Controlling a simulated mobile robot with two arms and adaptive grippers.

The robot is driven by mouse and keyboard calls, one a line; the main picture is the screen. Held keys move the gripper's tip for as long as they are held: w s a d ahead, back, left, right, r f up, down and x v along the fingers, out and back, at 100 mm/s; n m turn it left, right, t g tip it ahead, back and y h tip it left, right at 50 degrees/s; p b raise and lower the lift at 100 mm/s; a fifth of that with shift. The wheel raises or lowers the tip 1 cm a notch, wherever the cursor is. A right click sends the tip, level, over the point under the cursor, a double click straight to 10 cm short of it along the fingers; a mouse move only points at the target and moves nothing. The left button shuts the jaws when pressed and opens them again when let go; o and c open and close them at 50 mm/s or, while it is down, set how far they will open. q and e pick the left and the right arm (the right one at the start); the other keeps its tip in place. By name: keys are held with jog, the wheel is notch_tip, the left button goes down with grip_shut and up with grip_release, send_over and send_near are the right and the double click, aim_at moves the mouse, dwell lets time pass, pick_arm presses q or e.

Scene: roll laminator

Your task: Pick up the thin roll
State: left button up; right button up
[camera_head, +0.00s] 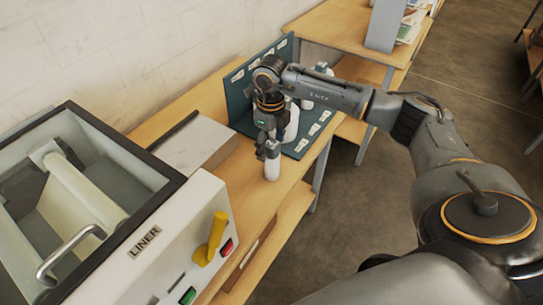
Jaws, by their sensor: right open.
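My right gripper (268,148) points down over the wooden table, in front of the dark teal rack. It is open. A small, narrow white roll (272,171) stands upright on the table directly below the gripper. Its top is hidden by the fingers, and I cannot tell whether they touch it. A wider white roll (292,124) stands behind the gripper at the rack and is partly hidden by it. My left gripper is not in view.
The teal rack (237,100) has white labels on its back and base. The laminator (190,215), marked LINER, with a yellow lever (212,240), fills the lower left. A pale grey box (200,142) lies between them. A second table (345,22) stands behind.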

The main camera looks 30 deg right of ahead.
notch_tip(320, 180, down, 4)
jog(key=shift+d+r+p, duration=0.15)
jog(key=shift+r+p, duration=0.1)
jog(key=shift+p, duration=0.8)
jog(key=shift+f, duration=0.5)
jog(key=c, duration=1.3)
jog(key=shift+o, duration=0.2)
